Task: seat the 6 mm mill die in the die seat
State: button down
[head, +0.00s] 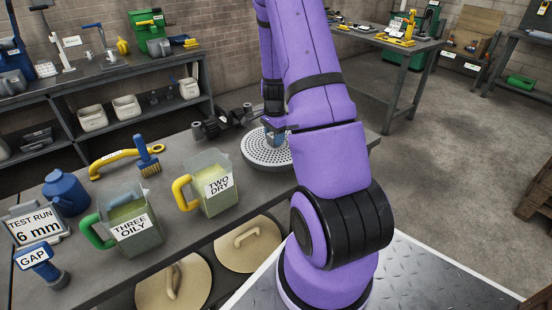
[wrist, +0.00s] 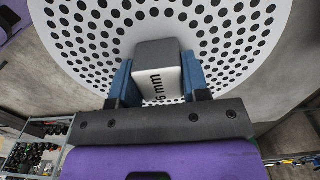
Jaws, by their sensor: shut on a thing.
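The 6 mm mill die (head: 256,152) is a pale round plate full of holes, at the far part of the bench beside my arm. It fills much of the wrist view (wrist: 85,48). A block-shaped grip (wrist: 157,72) marked "6 mm" stands at its middle. My gripper (wrist: 157,88) is shut on this block, with one blue finger on each side. In the head view my gripper (head: 274,134) is partly hidden by my arm. I cannot tell whether the die rests on something or hangs just above it. I cannot make out the die seat.
Black roller-like parts (head: 222,122) stand close behind the die. The bench also holds a "TWO DRY" jug (head: 218,187), a "THREE OILY" jug (head: 137,229), a blue brush (head: 147,158), a yellow-handled tool (head: 125,155) and a "TEST RUN 6 mm" sign (head: 38,228).

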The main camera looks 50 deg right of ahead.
jog(key=shift+r, duration=1.1)
jog(key=c, duration=1.1)
grip_release()
grip_shut()
